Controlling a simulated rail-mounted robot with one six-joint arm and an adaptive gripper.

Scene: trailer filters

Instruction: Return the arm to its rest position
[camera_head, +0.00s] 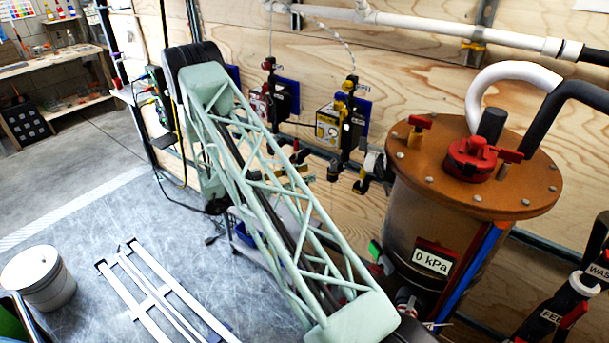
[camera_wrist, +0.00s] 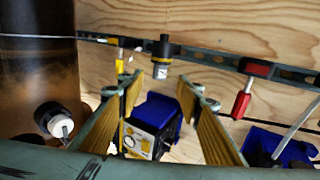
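My gripper (camera_wrist: 160,88) shows in the wrist view. Its two yellow-padded fingers stand well apart, with nothing held between them. Beyond the gap are a blue bin (camera_wrist: 163,110) and a black box with a yellow-edged label (camera_wrist: 138,140), in front of the plywood wall. In the head view my pale green lattice arm slants from the upper left down to the bottom centre. My gripper is not visible there; the lower end of the arm hides what lies behind it.
A brown-lidded tank (camera_head: 470,165) with a "0 kPa" label stands close right of my arm. Valves and pipes line the plywood wall (camera_head: 420,70). A white bucket (camera_head: 40,278) and a slotted white frame (camera_head: 160,295) are on the left. Grey floor (camera_head: 90,165) is open at far left.

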